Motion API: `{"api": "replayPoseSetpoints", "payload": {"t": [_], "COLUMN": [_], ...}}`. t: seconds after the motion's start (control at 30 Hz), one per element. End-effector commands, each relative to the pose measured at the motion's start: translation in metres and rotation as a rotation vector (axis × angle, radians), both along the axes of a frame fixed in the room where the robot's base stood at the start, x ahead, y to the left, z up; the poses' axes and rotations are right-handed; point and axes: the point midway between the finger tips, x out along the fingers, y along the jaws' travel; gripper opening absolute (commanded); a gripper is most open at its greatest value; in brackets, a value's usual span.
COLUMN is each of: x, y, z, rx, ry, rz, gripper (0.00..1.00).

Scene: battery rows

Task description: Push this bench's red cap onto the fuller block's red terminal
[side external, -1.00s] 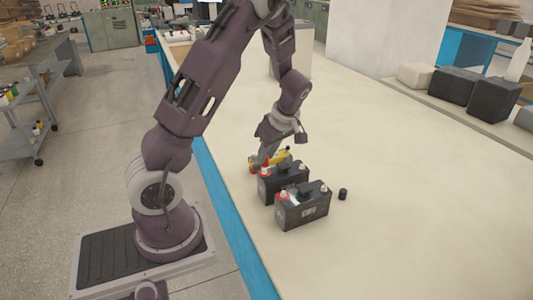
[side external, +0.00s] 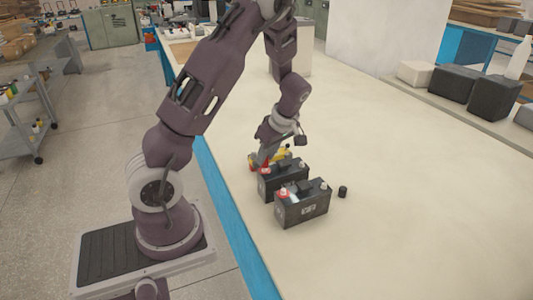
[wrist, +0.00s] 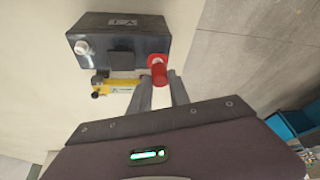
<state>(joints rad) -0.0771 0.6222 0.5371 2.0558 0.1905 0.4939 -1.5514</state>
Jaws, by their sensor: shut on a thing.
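Two black battery blocks stand side by side on the bench, a rear block (side external: 284,182) and a front block (side external: 303,212). My gripper (side external: 263,164) is at the left end of the rear block. In the wrist view my gripper (wrist: 160,82) is shut on the red cap (wrist: 158,73), a small cylinder. The cap overlaps the red collar at that block's corner (wrist: 120,37); I cannot tell whether it is seated on the terminal. The block's other terminal (wrist: 82,47) is pale. The front block has a red-collared terminal (side external: 283,192). I cannot tell which block is fuller.
A yellow tool (wrist: 122,85) lies close beside the rear block and my fingers. A small black cap (side external: 343,192) stands on the bench (side external: 420,220) right of the front block.

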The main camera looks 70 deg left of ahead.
Motion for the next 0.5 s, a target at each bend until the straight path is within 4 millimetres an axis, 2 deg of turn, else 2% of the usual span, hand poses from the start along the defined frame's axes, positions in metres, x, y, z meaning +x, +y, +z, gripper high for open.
{"api": "replayPoseSetpoints", "payload": {"t": [0.5], "x": [0.0000], "y": [0.0003], "z": [-0.0068], "rx": [0.000], "ry": [0.000], "rz": [-0.001], "gripper": [0.00]}}
